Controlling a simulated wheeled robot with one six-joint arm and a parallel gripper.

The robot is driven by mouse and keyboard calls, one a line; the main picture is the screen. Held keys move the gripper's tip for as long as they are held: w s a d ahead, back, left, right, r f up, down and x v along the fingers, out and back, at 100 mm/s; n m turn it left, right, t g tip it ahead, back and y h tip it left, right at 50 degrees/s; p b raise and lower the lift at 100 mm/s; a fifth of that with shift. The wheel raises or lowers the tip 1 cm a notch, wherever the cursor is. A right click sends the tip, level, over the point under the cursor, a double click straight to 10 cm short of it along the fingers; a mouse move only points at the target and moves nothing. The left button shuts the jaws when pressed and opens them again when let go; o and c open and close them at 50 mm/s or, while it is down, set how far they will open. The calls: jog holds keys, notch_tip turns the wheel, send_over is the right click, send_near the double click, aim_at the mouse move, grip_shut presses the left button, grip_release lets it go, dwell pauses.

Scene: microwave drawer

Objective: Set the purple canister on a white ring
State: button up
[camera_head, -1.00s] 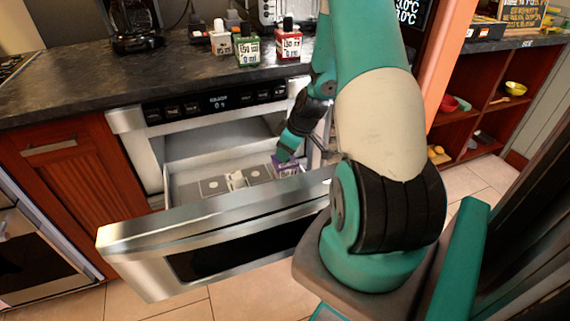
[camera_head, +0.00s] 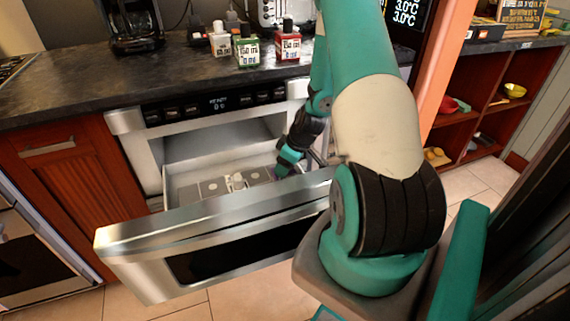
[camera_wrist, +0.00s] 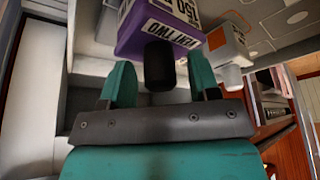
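Pale plates with round marks (camera_head: 213,185) lie on the drawer floor. Some round outlines (camera_wrist: 297,17) also show in the wrist view; which are white rings I cannot tell for sure.
A white canister with an orange part (camera_wrist: 228,46) stands close to the purple one; it shows in the drawer in the head view (camera_head: 238,180). The steel drawer front (camera_head: 215,213) lies nearest. Green (camera_head: 247,52) and red (camera_head: 288,45) canisters stand on the dark counter.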

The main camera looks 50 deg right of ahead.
jog(key=p+v, duration=0.1)
jog(key=v, duration=1.1)
jog(key=w+a+r+n+y, duration=0.1)
jog(key=w+a+r, duration=0.15)
jog(key=a, duration=0.45)
jog(key=w+a+r+g, duration=0.1)
jog(key=a+r, duration=0.3)
jog(key=a, duration=0.2)
jog(key=w+a+r+n+y, duration=0.1)
jog(key=a+r, duration=0.3)
jog(key=a, duration=0.3)
jog(key=s+a+r+g, duration=0.1)
jog(key=s+a+r, duration=0.1)
jog(key=s+a, duration=0.3)
jog(key=s+a+r+n+g, duration=0.1)
jog(key=s+a+r, duration=0.2)
jog(key=s+a, duration=0.2)
jog(key=s+a+r+n+g+y, duration=0.1)
jog(key=s+a+r, duration=0.2)
jog(key=a, duration=0.6)
jog(key=shift+s+a, duration=0.3)
jog(key=shift+s, duration=0.9)
